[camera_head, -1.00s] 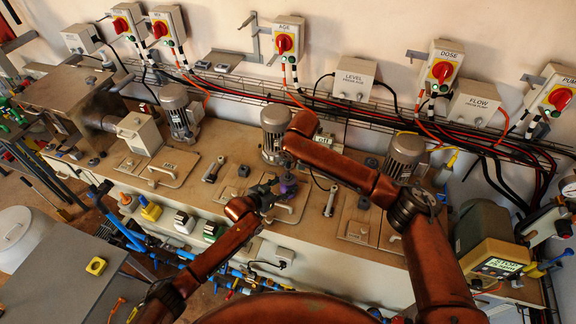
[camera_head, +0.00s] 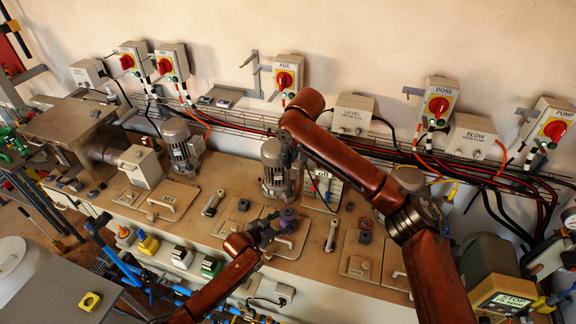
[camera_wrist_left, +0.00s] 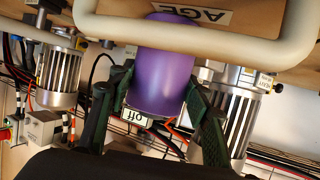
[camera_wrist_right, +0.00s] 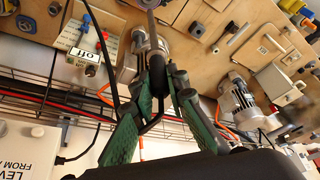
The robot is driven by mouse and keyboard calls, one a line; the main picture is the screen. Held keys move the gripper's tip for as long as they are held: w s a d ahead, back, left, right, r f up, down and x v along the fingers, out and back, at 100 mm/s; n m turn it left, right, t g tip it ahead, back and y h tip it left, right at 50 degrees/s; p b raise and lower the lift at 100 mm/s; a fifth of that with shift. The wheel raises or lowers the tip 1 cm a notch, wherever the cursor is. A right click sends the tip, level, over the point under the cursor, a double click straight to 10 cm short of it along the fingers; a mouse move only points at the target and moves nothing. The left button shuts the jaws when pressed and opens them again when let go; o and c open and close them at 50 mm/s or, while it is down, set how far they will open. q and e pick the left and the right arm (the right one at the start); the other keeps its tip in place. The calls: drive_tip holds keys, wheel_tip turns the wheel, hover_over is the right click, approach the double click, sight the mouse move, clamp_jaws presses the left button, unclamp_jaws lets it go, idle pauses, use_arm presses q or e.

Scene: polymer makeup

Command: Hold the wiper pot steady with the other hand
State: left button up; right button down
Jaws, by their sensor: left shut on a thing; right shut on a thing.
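The wiper pot looks like a small purple cup (camera_head: 288,216) in the head view, above the bench near the middle hatch. It fills the centre of the left wrist view (camera_wrist_left: 161,70). My left gripper (camera_head: 270,228) is shut on it, with green-black fingers (camera_wrist_left: 158,100) on both sides. My right gripper (camera_wrist_right: 163,82) is shut on a thin dark thing. A grey rod (camera_wrist_right: 152,18) runs up from between its fingertips in the right wrist view. In the head view my right arm bends down by a motor, and its fingertips are hard to make out.
The AGE hatch's pale tubular handle (camera_wrist_left: 200,48) crosses close by the pot in the left wrist view. A finned motor (camera_head: 280,170) and a small "off" box (camera_head: 323,188) stand behind. Cables run along a wall tray above switch boxes' wiring. Bench hatches (camera_head: 168,200) lie left.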

drive_tip(key=shift+r, duration=0.1)
use_arm(q)
drive_tip(key=o, duration=1.3)
